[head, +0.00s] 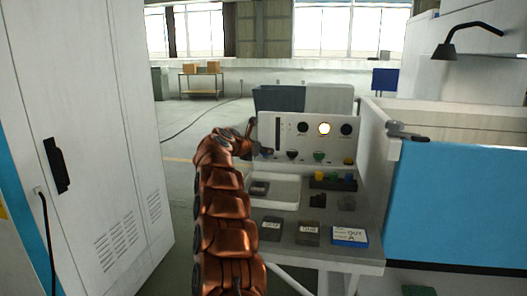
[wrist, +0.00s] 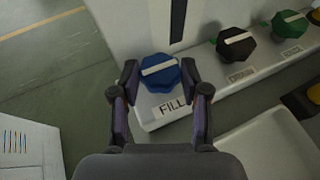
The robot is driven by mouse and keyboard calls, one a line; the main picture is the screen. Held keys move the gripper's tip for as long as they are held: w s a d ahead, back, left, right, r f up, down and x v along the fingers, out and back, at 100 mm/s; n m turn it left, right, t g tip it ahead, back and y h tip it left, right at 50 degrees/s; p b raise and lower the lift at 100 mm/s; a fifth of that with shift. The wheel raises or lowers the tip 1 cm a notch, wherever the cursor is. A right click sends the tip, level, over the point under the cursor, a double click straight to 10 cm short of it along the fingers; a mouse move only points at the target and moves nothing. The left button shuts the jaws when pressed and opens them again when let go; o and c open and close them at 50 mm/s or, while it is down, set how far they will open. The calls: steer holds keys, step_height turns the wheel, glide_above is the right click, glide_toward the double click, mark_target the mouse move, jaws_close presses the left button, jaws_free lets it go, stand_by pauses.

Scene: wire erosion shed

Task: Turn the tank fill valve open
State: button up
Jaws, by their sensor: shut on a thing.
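The tank fill valve is a blue knob (wrist: 161,72) with a white bar across its top, above a label (wrist: 174,106) reading FILL. In the wrist view my gripper (wrist: 160,76) has one finger on each side of the knob and is shut on it. The white bar slants slightly, its right end higher. In the head view my gripper (head: 262,151) is at the left end of the panel (head: 283,128), and the blue knob is hard to make out there.
A black knob (wrist: 237,44) and a green knob (wrist: 289,24) stand right of the blue one. Below the panel, a white tray (head: 289,181) and several labelled blocks lie on the grey bench (head: 339,257). A tall white cabinet (head: 98,80) stands left; a blue-fronted tank (head: 458,205) stands right.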

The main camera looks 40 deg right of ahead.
steer(key=shift+c, duration=1.3)
